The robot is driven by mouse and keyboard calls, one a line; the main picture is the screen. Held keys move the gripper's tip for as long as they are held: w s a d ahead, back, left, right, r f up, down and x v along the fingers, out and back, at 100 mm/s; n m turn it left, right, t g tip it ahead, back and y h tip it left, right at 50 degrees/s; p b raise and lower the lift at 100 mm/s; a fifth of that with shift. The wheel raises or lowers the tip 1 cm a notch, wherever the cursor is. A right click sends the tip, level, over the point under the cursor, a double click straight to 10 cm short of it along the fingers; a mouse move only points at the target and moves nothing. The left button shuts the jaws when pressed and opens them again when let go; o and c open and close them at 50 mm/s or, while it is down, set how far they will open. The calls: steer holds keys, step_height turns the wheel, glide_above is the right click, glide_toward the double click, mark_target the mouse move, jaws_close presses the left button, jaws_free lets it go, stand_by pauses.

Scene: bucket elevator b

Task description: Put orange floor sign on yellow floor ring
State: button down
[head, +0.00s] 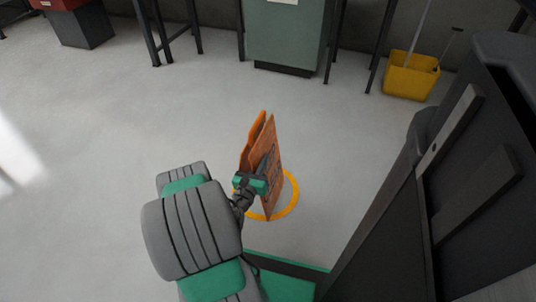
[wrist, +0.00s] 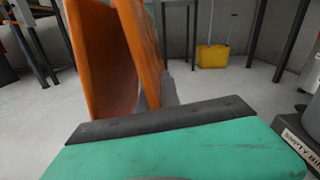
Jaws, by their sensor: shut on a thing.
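The orange floor sign (head: 265,160) is a folding A-shaped board with two panels, seen upright in the middle of the head view. My gripper (head: 257,181) is shut on its near edge. In the wrist view the sign (wrist: 148,55) rises just beyond the green and black gripper body; the fingertips are hidden there. The yellow floor ring (head: 292,196) lies on the floor under and around the sign's lower part in the head view, partly covered by the sign. I cannot tell whether the sign's bottom touches the floor.
A dark machine (head: 470,180) stands close on the right. A yellow mop bucket (head: 410,77) is at the back right. A green-grey cabinet (head: 285,32) and dark table legs line the back wall. The floor to the left is clear.

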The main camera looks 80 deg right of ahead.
steer(key=shift+d+p, duration=0.75)
steer(key=shift+d, duration=0.1)
steer(key=d+f+b, duration=0.6)
steer(key=d+f, duration=0.4)
steer(key=f, duration=0.1)
steer(key=shift+w+f, duration=0.35)
steer(key=shift+w, duration=0.05)
steer(key=shift+f, duration=0.2)
steer(key=c, duration=1.6)
jaws_free()
steer(key=shift+o, duration=0.2)
steer(key=shift+r, duration=0.1)
